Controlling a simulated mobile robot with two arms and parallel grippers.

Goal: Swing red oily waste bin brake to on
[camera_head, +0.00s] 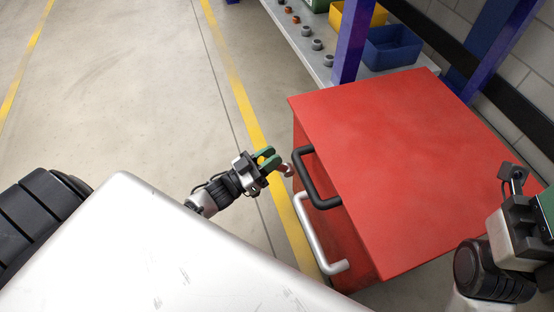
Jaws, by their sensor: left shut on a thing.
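The red oily waste bin (395,160) stands at the right, with a flat red lid, a black handle (318,188) and a silver bar handle (318,240) on its left side. A small pale curved lever (287,170), which looks like the brake, sticks out near the bin's far left corner. My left gripper (274,160), with green fingers, is shut on this lever beside the bin. The fingers hide part of the lever. My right gripper (543,205) is at the right edge, over the bin's near right side and partly cut off; its jaws cannot be judged.
A grey shelf (322,72) behind the bin holds small metal parts, a yellow bin (355,18) and a blue bin (392,47). A purple post (352,42) stands behind the lid. The floor at left is clear, with yellow lines (243,100).

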